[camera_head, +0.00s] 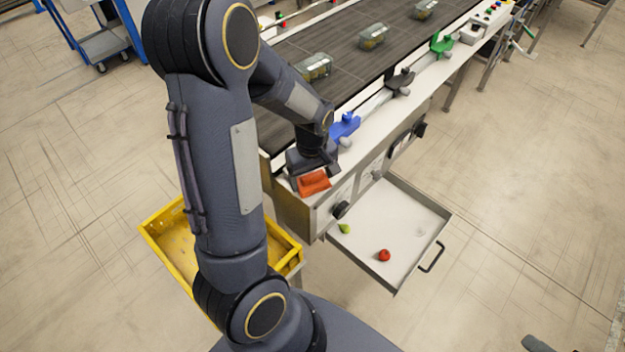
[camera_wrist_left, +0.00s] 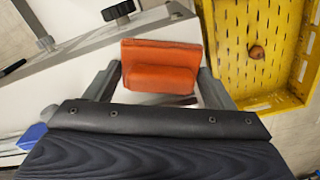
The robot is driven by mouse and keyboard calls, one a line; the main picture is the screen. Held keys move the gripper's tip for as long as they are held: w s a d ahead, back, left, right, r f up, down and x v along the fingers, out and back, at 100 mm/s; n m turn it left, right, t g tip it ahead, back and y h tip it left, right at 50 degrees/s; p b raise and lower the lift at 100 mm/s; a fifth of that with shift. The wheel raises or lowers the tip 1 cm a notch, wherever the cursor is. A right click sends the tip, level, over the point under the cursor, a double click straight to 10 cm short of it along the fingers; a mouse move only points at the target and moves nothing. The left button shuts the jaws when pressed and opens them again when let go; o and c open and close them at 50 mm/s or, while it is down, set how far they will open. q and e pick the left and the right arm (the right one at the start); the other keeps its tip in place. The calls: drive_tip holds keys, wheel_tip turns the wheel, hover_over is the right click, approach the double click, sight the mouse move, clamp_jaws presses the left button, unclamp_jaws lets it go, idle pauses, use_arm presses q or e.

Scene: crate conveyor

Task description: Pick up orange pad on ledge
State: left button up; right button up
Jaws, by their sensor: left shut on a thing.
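The orange pad (camera_head: 314,183) is at the near end of the white ledge (camera_head: 360,144) beside the conveyor. In the left wrist view the pad (camera_wrist_left: 161,66) has a flat plate and a raised block, and it sits between the two fingers. My left gripper (camera_head: 312,172) is shut on the pad. It also shows in the left wrist view (camera_wrist_left: 160,85). I cannot tell whether the pad still touches the ledge. My right gripper is not in view.
A yellow crate (camera_head: 163,222) stands at the lower left; a small brown item (camera_wrist_left: 257,52) lies in it. An open drawer (camera_head: 405,222) holds a red item (camera_head: 384,255) and a green item (camera_head: 345,229). Blue (camera_head: 346,125), black (camera_head: 400,82) and green (camera_head: 441,44) fixtures line the ledge.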

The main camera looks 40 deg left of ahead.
use_arm(q)
drive_tip(key=shift+r, duration=0.1)
drive_tip(key=shift+r, duration=0.5)
drive_tip(key=s+d+r+b, duration=0.1)
drive_tip(key=s+d+r, duration=0.8)
drive_tip(key=r, duration=0.3)
drive_tip(key=shift+d, duration=0.8)
drive_tip(key=shift+s+f, duration=0.1)
